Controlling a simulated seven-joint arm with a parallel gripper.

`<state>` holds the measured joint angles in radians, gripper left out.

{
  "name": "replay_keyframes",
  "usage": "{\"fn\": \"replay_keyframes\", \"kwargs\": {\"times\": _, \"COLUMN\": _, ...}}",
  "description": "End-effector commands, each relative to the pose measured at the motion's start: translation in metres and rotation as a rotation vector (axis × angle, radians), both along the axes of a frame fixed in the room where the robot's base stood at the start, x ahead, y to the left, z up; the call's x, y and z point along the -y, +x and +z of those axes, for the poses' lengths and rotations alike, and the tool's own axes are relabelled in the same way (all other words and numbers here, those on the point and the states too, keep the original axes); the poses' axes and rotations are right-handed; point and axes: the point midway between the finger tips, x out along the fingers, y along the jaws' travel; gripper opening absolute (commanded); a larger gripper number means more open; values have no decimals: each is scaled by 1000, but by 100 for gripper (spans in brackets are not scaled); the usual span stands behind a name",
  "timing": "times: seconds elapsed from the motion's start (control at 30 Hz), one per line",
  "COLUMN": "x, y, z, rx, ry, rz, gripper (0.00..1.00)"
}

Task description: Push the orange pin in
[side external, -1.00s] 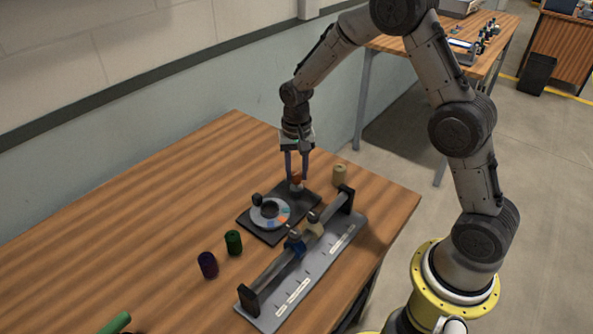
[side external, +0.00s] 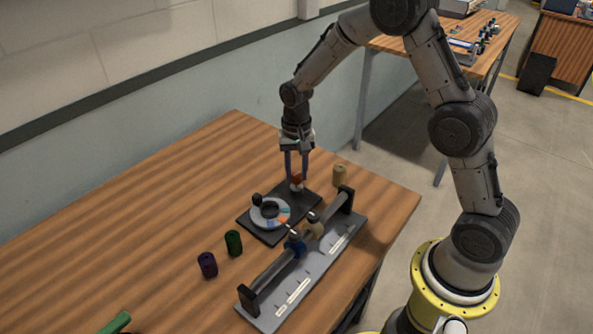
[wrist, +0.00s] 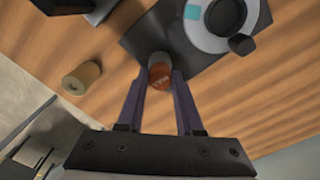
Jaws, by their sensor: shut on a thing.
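The orange pin (side external: 297,178) stands at the back right part of a dark base plate (side external: 262,233). A paler part shows below its orange top. My gripper (side external: 297,180) points down over the plate with its two fingers around the pin, shut on it. In the wrist view the orange top (wrist: 160,77) lies between the fingertips of my gripper (wrist: 160,82). The fingers hide the pin's sides, and I cannot tell how deep it sits.
A dial with a dark knob (side external: 257,199) is on the plate. A slider rail (side external: 300,265) stands in front. A tan cylinder (side external: 340,175) is to the right; green (side external: 233,243) and purple (side external: 207,265) cylinders are to the left. The table's left side is mostly clear.

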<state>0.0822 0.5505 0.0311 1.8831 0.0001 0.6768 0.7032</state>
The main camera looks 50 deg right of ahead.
Motion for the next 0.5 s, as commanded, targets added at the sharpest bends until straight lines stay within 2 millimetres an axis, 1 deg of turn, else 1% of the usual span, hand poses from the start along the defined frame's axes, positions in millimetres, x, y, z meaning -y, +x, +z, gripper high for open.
{"fn": "replay_keyframes", "kwargs": {"times": 0.2, "x": 0, "y": 0, "z": -1, "rx": -1, "ry": -1, "rz": 0, "gripper": 0}}
{"fn": "replay_keyframes", "kwargs": {"times": 0.4, "x": 0, "y": 0, "z": -16, "rx": -2, "ry": -1, "rz": 0, "gripper": 0}}
{"fn": "replay_keyframes", "kwargs": {"times": 0.5, "x": 0, "y": 0, "z": -17, "rx": 1, "ry": -1, "rz": 0, "gripper": 0}}
